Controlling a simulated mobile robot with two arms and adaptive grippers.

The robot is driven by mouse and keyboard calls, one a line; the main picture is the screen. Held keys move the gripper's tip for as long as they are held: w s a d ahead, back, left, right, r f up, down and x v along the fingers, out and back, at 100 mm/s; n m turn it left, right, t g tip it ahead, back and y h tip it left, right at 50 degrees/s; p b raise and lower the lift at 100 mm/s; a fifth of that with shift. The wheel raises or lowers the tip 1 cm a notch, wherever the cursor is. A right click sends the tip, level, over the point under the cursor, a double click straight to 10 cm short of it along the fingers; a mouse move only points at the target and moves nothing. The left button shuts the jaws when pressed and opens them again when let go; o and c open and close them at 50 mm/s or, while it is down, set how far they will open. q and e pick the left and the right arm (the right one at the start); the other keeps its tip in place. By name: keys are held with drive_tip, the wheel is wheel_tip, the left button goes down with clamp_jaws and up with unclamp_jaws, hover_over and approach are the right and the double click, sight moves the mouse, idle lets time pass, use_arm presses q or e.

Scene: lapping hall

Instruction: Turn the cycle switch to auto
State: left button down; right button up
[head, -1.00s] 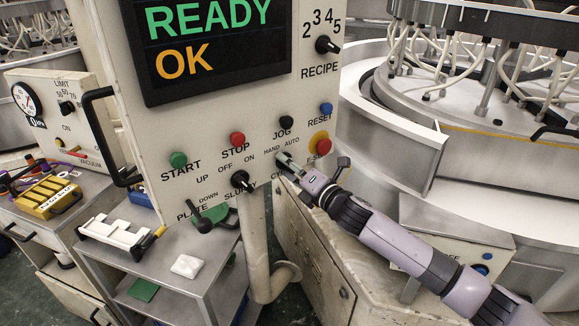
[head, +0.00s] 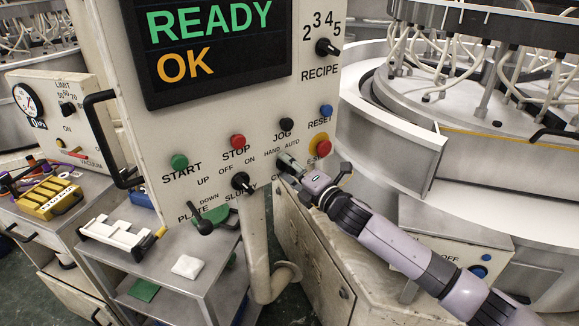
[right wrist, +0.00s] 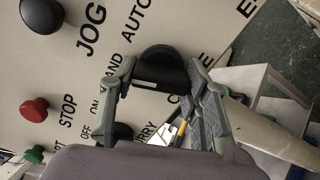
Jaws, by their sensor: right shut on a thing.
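The cycle switch is a black knob on the cream control panel (head: 268,110), under the HAND and AUTO marks. In the head view my right gripper (head: 284,162) covers most of it. In the right wrist view the black knob (right wrist: 164,66) sits between the two fingers of my right gripper (right wrist: 157,82), which is shut on it. A short white mark shows on the knob's near edge. I cannot tell for sure which mark it points at. My left gripper is not in view.
The JOG button (head: 286,125), red STOP button (head: 238,142) and yellow-and-red stop button (head: 320,142) are close around the switch. The slurry switch (head: 241,181) is to its left. A grey cart (head: 185,255) stands below left. The panel's display (head: 215,45) reads READY OK.

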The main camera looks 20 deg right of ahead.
drive_tip(key=m+p, duration=0.1)
drive_tip(key=m, duration=0.3)
drive_tip(key=shift+r+m, duration=0.1)
drive_tip(key=shift+m, duration=0.2)
drive_tip(key=m+p, duration=0.1)
drive_tip(key=m, duration=0.3)
drive_tip(key=shift+m, duration=0.3)
drive_tip(key=o, duration=1.2)
drive_tip(key=shift+c, duration=0.2)
drive_tip(key=v, duration=1.2)
